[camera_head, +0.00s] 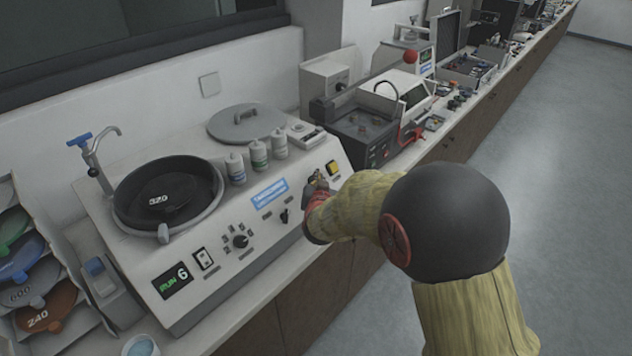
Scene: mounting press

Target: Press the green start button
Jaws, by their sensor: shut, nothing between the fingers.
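My gripper (317,182) is shut and empty at the right part of the sloped front panel of a white machine (215,285). Its fingertips are close to the panel; I cannot tell whether they touch it. I see no green button clearly; the gripper and wrist cover part of the panel. A yellow square button (333,168) shows just right of the fingertips. A dark display (172,282) at the panel's lower left reads "RUN 6" in green and white.
The panel also has a black knob (240,241) and a rocker switch (203,259). A round black platen (165,192), white bottles (258,154) and a grey lid (245,122) are on top. A dark grey device (362,128) stands beyond. The floor (545,150) at right is clear.

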